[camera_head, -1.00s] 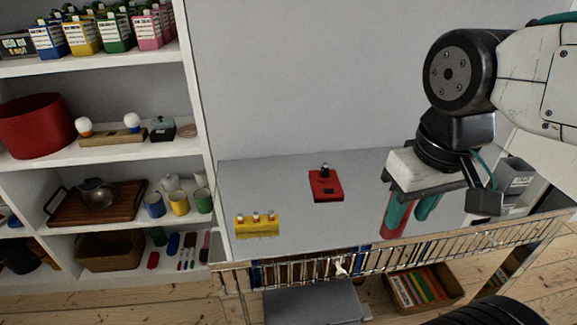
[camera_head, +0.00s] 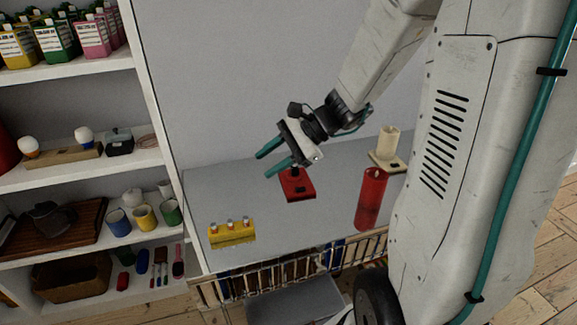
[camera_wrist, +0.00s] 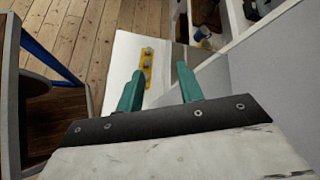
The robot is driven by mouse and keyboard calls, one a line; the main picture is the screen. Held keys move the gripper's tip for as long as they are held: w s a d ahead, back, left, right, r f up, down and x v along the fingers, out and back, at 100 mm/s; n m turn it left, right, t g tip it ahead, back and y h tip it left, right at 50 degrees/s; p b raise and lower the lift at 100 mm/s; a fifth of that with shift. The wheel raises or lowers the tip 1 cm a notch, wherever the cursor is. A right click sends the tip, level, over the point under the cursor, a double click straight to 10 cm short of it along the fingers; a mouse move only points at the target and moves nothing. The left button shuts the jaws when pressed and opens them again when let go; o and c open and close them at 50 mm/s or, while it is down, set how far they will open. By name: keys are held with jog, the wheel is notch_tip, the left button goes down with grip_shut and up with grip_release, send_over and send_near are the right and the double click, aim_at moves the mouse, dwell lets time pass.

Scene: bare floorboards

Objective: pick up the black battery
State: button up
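I cannot clearly make out a black battery in the current views. A dark grey box stood at the table's right end in the earlier head view; my arm now covers that place. My gripper (camera_head: 263,165) is open and empty above the table (camera_head: 215,190), up and left of a red block with a dark knob (camera_head: 298,188). In the wrist view, the teal fingers (camera_wrist: 160,72) are spread apart. A yellow block with three pale knobs (camera_wrist: 145,68) shows between and beyond them, and in the head view (camera_head: 232,233) at the table's front left.
A red candle (camera_head: 370,198) and a cream candle on a holder (camera_head: 388,150) stand on the table's right part, near my arm. A metal rail (camera_head: 290,278) runs along the front edge. White shelves with jars and mugs (camera_head: 145,217) stand on the left.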

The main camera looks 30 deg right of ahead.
jog(key=w+d+f+m+t, duration=0.4)
jog(key=w+d+f+m, duration=0.1)
jog(key=d+m, duration=0.25)
jog(key=m+t+h, duration=0.3)
jog(key=m+h, duration=0.1)
jog(key=m, duration=0.3)
send_near(295, 168)
jog(key=shift+w+a+r, duration=0.1)
jog(key=shift+w+a, duration=0.15)
jog(key=shift+w, duration=0.3)
jog(key=shift+w+a+r, duration=0.1)
jog(key=shift+w+a, duration=0.1)
jog(key=shift+w, duration=0.35)
jog(key=shift+w+d+f+t, duration=0.15)
jog(key=shift+d+f+t, duration=0.1)
jog(key=shift+f+t, duration=0.05)
jog(key=shift+w+a+f, duration=0.1)
jog(key=shift+w+f, duration=0.05)
jog(key=shift+w, duration=0.15)
jog(key=x, duration=0.6)
jog(key=shift+w+a, duration=0.35)
jog(key=shift+a, duration=0.05)
grip_shut()
